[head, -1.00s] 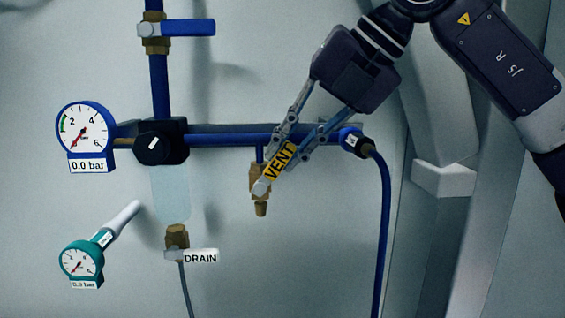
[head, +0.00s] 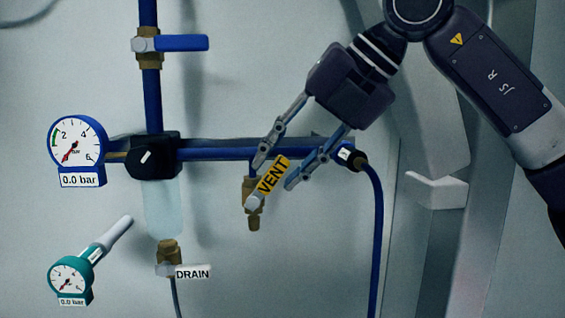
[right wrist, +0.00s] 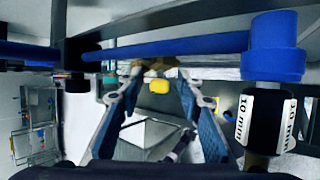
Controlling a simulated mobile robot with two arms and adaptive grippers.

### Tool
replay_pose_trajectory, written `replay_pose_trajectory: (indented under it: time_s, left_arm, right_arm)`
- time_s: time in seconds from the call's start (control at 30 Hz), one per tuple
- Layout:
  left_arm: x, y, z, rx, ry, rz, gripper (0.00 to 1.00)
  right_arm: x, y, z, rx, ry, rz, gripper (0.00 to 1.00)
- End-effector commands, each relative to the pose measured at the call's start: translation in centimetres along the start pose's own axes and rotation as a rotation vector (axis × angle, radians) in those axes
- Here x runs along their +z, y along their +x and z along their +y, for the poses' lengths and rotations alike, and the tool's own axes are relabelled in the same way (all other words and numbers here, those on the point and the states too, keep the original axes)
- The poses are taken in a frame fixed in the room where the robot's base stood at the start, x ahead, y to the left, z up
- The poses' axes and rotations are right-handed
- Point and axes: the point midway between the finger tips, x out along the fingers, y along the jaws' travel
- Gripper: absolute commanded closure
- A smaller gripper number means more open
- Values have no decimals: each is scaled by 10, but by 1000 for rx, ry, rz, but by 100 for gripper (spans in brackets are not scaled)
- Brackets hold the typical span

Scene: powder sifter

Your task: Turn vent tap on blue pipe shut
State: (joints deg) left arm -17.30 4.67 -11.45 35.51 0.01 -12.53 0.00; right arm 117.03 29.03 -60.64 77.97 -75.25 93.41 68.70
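The vent tap is a brass valve (head: 253,215) hanging below the horizontal blue pipe (head: 225,150) in the head view. Its yellow handle (head: 273,177), marked VENT, slants up and to the right from the valve. My right gripper (head: 276,175) is open, with one finger on each side of the handle and visible gaps. In the right wrist view the yellow handle end (right wrist: 159,86) shows between the fingers of my right gripper (right wrist: 162,72), below the pipe. The brass body behind is partly hidden there. My left gripper is not in view.
A blue-handled tap (head: 180,43) is above. A blue gauge (head: 77,145) reads 0.0 bar, beside a black knob (head: 153,156). The DRAIN tap (head: 192,272) and teal gauge (head: 72,279) are lower left. A blue hose (head: 378,230) hangs right of the gripper.

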Motion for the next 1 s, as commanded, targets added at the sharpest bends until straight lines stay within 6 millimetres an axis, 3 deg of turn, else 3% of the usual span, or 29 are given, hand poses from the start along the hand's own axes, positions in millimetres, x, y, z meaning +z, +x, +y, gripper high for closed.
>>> replay_pose_trajectory:
  time_s: [0.17, 0.6, 0.8, 1.0]
  left_arm:
    - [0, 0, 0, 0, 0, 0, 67]
    - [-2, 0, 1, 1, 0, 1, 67]
    - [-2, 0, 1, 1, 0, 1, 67]
    - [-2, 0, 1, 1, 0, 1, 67]
  right_arm:
    - [0, -20, 1, 3, 0, -2, 67]
    - [0, -105, 0, 3, 1, -2, 67]
    - [0, -119, 0, 1, 0, 0, 67]
    - [0, -120, 0, 1, 0, 0, 67]
